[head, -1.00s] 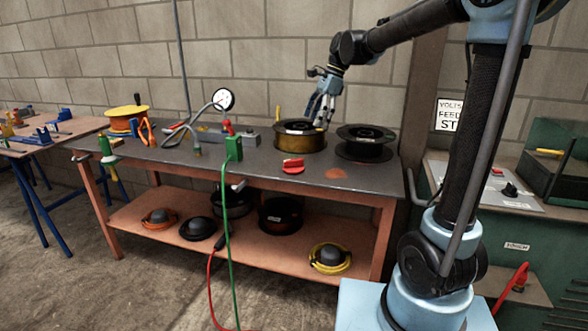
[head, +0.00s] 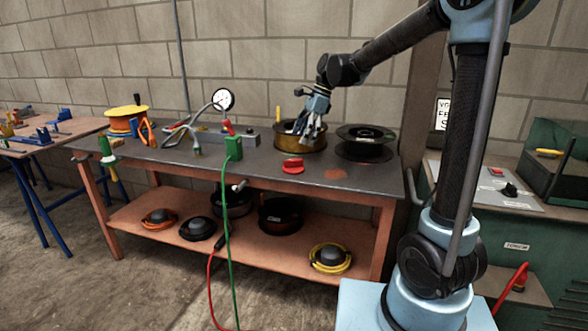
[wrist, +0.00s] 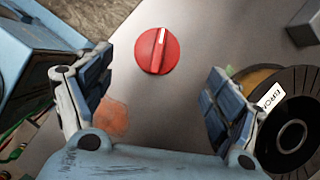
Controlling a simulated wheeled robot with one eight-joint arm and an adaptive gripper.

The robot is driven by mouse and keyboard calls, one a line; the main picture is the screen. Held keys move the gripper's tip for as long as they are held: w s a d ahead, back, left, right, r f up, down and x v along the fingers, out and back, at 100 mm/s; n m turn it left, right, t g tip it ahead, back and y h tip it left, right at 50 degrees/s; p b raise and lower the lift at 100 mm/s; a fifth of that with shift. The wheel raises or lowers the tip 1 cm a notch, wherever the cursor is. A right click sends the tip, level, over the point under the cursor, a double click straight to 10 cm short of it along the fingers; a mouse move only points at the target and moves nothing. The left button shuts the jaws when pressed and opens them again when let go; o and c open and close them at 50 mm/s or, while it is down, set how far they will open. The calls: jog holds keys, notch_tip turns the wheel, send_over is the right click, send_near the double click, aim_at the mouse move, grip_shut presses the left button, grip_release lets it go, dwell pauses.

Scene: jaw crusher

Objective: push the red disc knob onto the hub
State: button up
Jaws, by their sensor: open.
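The red disc knob (head: 293,166) lies on the dark tabletop near the bench's front edge. In the wrist view the knob (wrist: 158,50) is a round red disc with a raised bar and a white line, seen face-on. My gripper (head: 306,137) is open and empty, above the bench and just behind the knob in the head view. In the wrist view my fingers (wrist: 158,78) are spread on either side, with the knob in the gap between them, farther off and not touched. I cannot pick out the hub in either view.
A green block (head: 234,148) with a cable and a pressure gauge (head: 223,99) stand to the left. An orange patch (head: 335,174) marks the tabletop right of the knob.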

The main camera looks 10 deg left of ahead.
aim_at(294, 161)
jog(key=shift+x, duration=2.65)
jog(key=shift+d+x, duration=0.1)
jog(key=shift+x, duration=1.2)
jog(key=shift+d+x, duration=0.15)
jog(key=shift+x, duration=1.2)
jog(key=c, duration=0.9)
